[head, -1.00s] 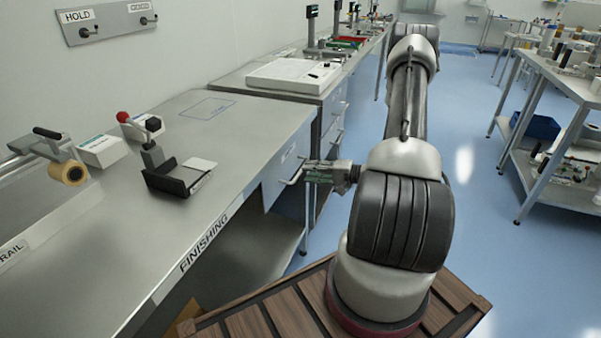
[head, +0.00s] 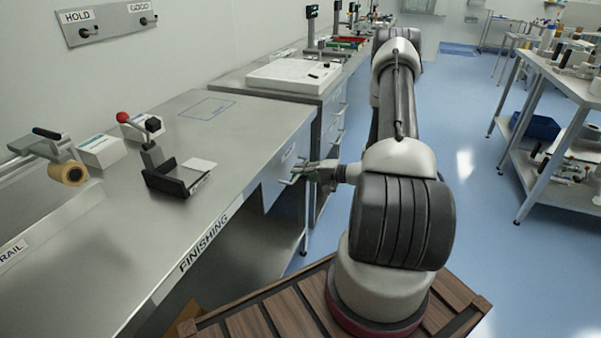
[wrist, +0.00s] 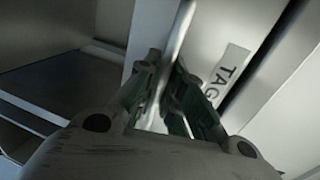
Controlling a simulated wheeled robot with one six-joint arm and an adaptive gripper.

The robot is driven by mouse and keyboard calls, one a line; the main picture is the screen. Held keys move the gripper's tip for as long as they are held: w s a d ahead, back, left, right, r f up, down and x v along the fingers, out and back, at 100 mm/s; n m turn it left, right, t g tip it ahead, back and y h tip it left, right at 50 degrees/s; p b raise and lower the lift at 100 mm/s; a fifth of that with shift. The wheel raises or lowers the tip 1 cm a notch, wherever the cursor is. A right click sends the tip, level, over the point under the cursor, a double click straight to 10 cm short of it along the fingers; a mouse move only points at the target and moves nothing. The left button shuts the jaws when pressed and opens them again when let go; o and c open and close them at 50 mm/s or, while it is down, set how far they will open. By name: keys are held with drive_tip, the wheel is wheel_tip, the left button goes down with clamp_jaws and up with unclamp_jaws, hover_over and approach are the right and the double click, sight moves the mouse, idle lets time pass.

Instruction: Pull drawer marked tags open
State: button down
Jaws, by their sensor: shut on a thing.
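The drawer marked tags (head: 283,172) is set under the front edge of the steel bench, at its far end. In the wrist view its pale front (wrist: 208,45) carries a label (wrist: 230,75) reading "TAG", the rest cut off by my finger. A bright bar handle (wrist: 181,28) runs out from between my fingers. My gripper (head: 305,173) is at the drawer front, shut on the handle. In the wrist view my green-padded fingers (wrist: 168,85) sit on either side of the bar. I cannot tell whether the drawer stands out from the bench.
The steel bench (head: 130,235), marked FINISHING, fills the left, with a small lever tool (head: 150,155) on top. A bench leg (head: 305,220) stands just beyond my gripper. Blue floor (head: 470,200) is clear to the right, up to a shelved table (head: 560,85).

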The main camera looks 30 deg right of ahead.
drive_tip(key=f+v, duration=0.3)
drive_tip(key=v, duration=1.4)
drive_tip(key=s+f+v, duration=0.1)
drive_tip(key=f+v, duration=0.3)
drive_tip(key=v, duration=1.3)
drive_tip(key=shift+s+d+f, duration=0.2)
drive_tip(key=shift+s+d, duration=0.2)
drive_tip(key=shift+d, duration=0.2)
drive_tip(key=c, duration=1.5)
unclamp_jaws()
drive_tip(key=v, duration=1.2)
drive_tip(key=shift+f, duration=0.1)
